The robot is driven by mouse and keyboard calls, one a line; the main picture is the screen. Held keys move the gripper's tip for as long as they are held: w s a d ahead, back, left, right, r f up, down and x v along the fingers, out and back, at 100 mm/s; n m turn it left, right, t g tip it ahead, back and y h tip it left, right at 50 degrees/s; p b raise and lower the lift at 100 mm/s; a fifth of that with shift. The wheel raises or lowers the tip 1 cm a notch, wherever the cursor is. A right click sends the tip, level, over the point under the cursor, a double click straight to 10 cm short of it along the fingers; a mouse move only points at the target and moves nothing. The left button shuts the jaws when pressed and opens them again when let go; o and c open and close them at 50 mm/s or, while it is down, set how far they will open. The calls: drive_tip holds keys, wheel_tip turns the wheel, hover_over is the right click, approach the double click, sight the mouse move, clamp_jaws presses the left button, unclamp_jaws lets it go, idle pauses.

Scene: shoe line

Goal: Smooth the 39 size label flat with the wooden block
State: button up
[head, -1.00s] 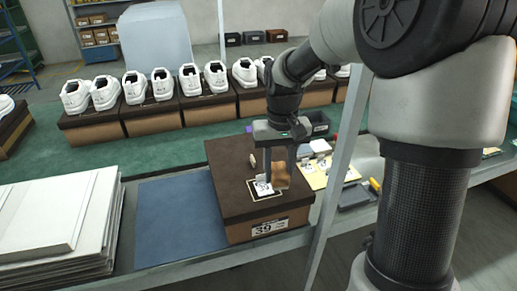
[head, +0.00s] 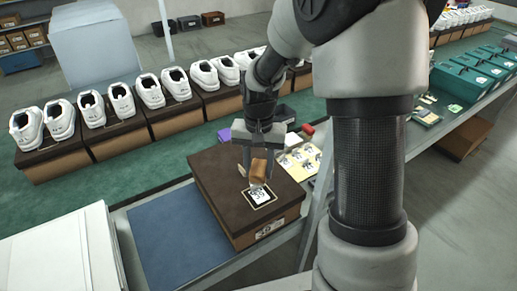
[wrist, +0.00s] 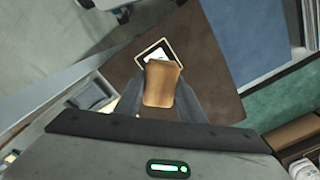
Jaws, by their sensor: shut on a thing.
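My gripper (head: 258,160) is shut on the wooden block (head: 259,170), a small brown piece held over the lid of a dark brown shoe box (head: 216,172). The 39 size label (head: 259,195) is a white square within a dark, pale-edged frame on the lid, just in front of the block. In the wrist view the block (wrist: 162,84) hides part of the label (wrist: 153,54). I cannot tell whether the block touches the label. Another label (head: 270,229) is on the box's front side.
A blue mat (head: 175,235) lies left of the box, with a white stack (head: 60,255) beyond it. A yellow label sheet (head: 301,160) lies to the right. White shoes on boxes (head: 120,100) line the green belt behind.

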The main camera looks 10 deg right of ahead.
drive_tip(key=shift+s+r+m, duration=0.1)
drive_tip(key=shift+m, duration=0.2)
drive_tip(key=b, duration=0.4)
hover_over(259, 194)
drive_tip(key=shift+s+f, duration=0.1)
drive_tip(key=shift+f, duration=2.9)
drive_tip(key=shift+f+b, duration=0.85)
drive_tip(key=shift+f, duration=0.1)
drive_tip(key=shift+s+d+r, duration=0.1)
drive_tip(key=shift+s+d, duration=0.2)
drive_tip(key=shift+s, duration=0.65)
drive_tip(key=shift+s+d, duration=0.3)
drive_tip(key=shift+s, duration=0.65)
drive_tip(key=shift+f, duration=0.2)
drive_tip(key=shift+w+a+r, duration=0.1)
drive_tip(key=shift+w+a, duration=0.2)
drive_tip(key=shift+w, duration=0.65)
drive_tip(key=shift+w+a, duration=0.3)
drive_tip(key=shift+w, duration=0.65)
drive_tip(key=shift+r, duration=0.1)
drive_tip(key=shift+r+p, duration=2.15)
drive_tip(key=shift+r, duration=0.8)
